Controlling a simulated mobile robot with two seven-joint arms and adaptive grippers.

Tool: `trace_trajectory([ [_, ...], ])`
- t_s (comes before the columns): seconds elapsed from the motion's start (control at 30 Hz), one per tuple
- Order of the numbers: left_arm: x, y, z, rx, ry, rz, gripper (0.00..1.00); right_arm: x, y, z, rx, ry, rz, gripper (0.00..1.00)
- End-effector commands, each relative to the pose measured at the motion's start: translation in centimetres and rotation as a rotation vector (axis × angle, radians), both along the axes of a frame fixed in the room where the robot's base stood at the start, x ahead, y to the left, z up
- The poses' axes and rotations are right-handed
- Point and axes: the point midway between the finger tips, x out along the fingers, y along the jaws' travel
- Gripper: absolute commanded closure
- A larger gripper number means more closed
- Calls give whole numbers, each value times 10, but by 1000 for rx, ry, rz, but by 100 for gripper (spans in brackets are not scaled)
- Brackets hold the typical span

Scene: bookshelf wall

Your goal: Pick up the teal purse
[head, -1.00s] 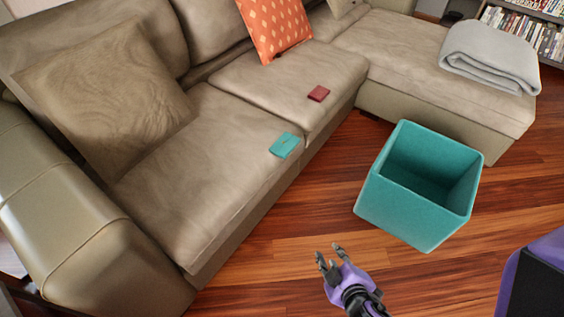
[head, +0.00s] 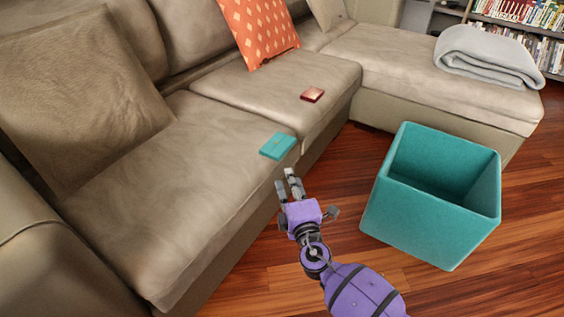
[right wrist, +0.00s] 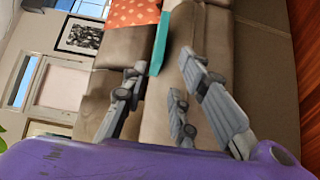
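The teal purse (head: 277,146) is a small flat item lying on the front edge of the near sofa seat cushion. In the right wrist view it shows as a teal strip (right wrist: 161,42) beyond the fingertips. My right gripper (head: 288,181) is at the sofa's front, just below and in front of the purse in the head view. Its fingers (right wrist: 160,76) are spread apart and empty, with the purse beyond the gap between them. I see no contact with the purse. My left gripper is not in view.
A small dark red item (head: 312,95) lies on the neighbouring cushion. An open teal bin (head: 425,224) stands on the wood floor right of my arm. The beige sofa (head: 130,225) holds an orange pillow (head: 258,32) and a folded grey blanket (head: 488,52).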

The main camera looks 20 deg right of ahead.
Motion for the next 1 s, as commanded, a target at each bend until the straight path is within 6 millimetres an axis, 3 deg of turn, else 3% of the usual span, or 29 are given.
trace_trajectory([
  [0.3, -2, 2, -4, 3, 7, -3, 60, 47, -6, -1, 1, 1, -1, 73],
  [0.5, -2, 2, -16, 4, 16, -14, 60, 66, -8, -3, 4, 2, -1, 73],
  [1.0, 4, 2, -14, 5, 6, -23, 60, 73, -9, -1, 2, 2, -1, 77],
])
